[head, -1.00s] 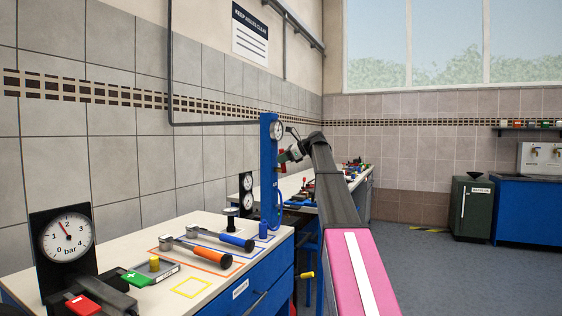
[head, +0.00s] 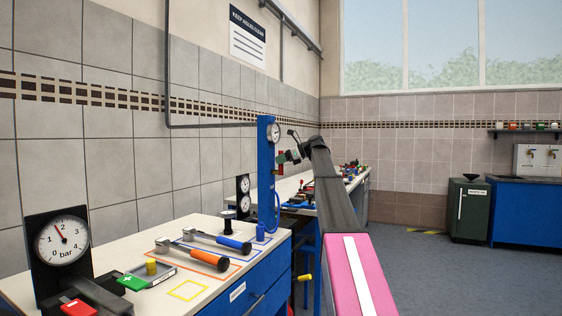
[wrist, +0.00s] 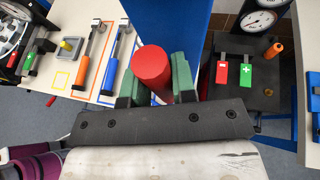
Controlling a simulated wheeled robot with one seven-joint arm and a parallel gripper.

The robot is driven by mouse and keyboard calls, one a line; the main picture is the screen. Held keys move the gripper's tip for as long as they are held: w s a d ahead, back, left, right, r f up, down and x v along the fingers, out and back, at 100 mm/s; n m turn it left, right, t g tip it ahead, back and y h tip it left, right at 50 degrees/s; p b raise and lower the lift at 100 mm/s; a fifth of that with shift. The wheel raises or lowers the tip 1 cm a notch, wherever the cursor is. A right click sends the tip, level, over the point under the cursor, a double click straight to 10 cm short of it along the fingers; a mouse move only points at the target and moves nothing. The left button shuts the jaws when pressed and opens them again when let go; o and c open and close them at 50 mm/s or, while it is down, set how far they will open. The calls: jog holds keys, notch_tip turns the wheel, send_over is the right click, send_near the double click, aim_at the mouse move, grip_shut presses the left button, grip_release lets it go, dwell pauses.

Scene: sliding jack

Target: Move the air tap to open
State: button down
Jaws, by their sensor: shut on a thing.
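A blue column (head: 266,170) stands at the far end of the near bench, with a round gauge near its top. My gripper (head: 285,157) is beside the column's upper part, below the gauge. In the wrist view my gripper (wrist: 154,82) has its green fingers shut on a red cylindrical handle (wrist: 152,66), one finger on each side. The red handle stands in front of the blue column. No label on it is readable, so I cannot tell for certain that it is the air tap, nor its setting.
The near bench (head: 215,283) holds a bar gauge (head: 62,241), an orange-handled tool (head: 208,260) and a blue-handled tool (head: 234,244). Red and green pedals (wrist: 222,72) show right of the column in the wrist view. Open floor (head: 430,270) lies to the right.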

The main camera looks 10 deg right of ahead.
jog(key=c, duration=0.9)
grip_release()
jog(key=shift+c, duration=0.2)
jog(key=v, duration=1.1)
jog(key=shift+f, duration=0.1)
